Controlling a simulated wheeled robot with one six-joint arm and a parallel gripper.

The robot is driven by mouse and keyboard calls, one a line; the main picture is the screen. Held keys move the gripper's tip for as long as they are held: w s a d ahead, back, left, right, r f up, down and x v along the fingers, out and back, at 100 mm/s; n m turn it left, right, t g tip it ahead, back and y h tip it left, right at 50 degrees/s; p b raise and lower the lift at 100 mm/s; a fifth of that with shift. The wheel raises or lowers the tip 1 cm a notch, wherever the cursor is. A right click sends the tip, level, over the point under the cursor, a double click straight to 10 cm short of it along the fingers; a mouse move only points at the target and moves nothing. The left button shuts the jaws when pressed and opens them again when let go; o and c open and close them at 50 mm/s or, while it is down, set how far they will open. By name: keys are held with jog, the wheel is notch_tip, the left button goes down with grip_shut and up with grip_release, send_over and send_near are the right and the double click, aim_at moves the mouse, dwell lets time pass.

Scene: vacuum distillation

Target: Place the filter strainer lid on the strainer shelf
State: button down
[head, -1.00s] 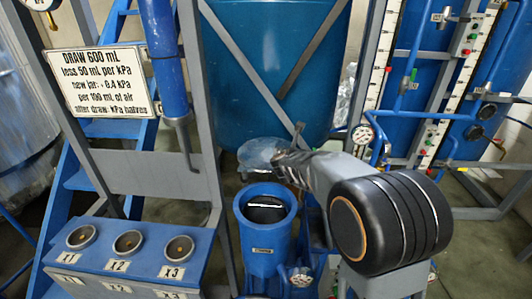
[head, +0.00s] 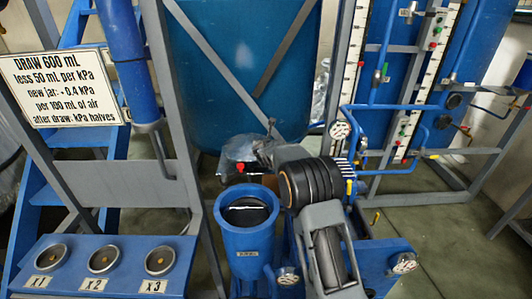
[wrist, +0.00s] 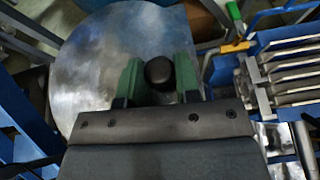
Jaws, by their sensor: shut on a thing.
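The filter strainer lid (wrist: 95,60) is a round, shiny grey disc with a black knob (wrist: 159,71). My gripper (wrist: 160,82) is shut on this knob, one green finger on each side. In the head view the lid (head: 238,149) is a pale disc held behind the blue cylindrical vessel, partly hidden by my arm. My gripper (head: 263,153) is small and dark there, so its fingers are hard to make out. The blue vessel (head: 248,240) is open at the top and dark inside, with a label on its front. I cannot tell which surface is the strainer shelf.
A blue panel (head: 62,250) with three round sockets marked x1, x2 and x3 stands at the left. A large blue tank (head: 245,70) and grey frame bars are behind. Gauges and pipes stand at the right. A blue slotted rack (wrist: 225,80) is beside the lid in the wrist view.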

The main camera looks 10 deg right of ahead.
jog(key=shift+w+d+f, duration=0.15)
jog(key=shift+w+f, duration=0.3)
jog(key=shift+f, duration=0.1)
jog(key=shift+f+b, duration=0.45)
jog(key=shift+f, duration=1.05)
jog(key=c, duration=1.2)
grip_release()
jog(key=shift+f, duration=0.2)
jog(key=o, duration=0.4)
jog(key=shift+r, duration=0.1)
